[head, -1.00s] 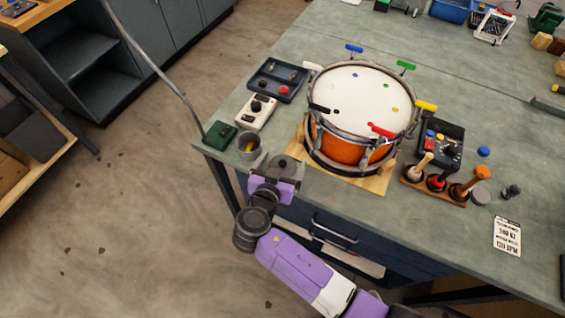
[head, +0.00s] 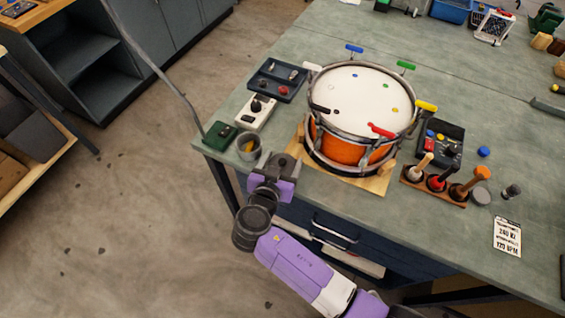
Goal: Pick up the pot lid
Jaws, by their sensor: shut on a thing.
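My gripper (head: 285,163) is over the bench's front edge, between the grey cup and the drum's wooden base. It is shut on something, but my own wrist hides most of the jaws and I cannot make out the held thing. I cannot clearly identify a pot lid in this view. The small grey cup (head: 248,147) stands open just left of my gripper with something yellow inside. A flat grey round piece (head: 481,196) lies on the bench far to the right, apart from my gripper.
The drum (head: 353,150) stands on a wooden base (head: 369,184) close to the right of my gripper. A green box (head: 220,135), a white device (head: 256,113) and a dark tray (head: 277,80) are on the left. A tool rack (head: 432,187) stands right of the drum.

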